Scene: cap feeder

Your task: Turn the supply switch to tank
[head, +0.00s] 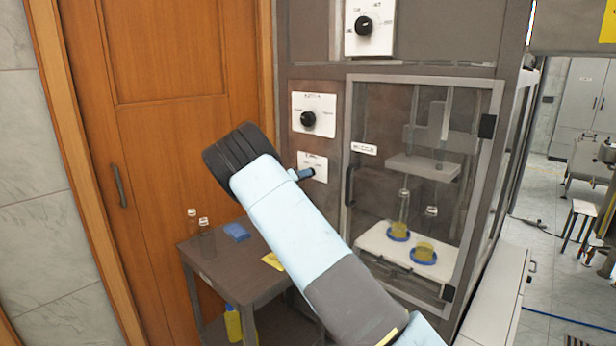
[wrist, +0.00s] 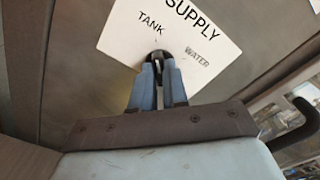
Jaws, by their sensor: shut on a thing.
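The supply switch is a dark knob (wrist: 160,55) on a white plate (wrist: 205,32) marked SUPPLY, TANK and WATER, seen tilted in the wrist view. My gripper (wrist: 158,70) is shut on the knob, a blue-grey finger on each side. The fingers hide part of the knob, and I cannot tell which label it points to. In the head view, my gripper (head: 306,174) reaches the lower white plate (head: 313,160) on the cabinet front, and the knob there is hidden behind the fingertips.
Another dial (head: 308,119) sits just above on the cabinet, and a third dial (head: 363,26) higher up. A glass-doored chamber (head: 355,110) is to the right, with a door handle (head: 349,186) close by. A small table (head: 215,262) with bottles stands below left.

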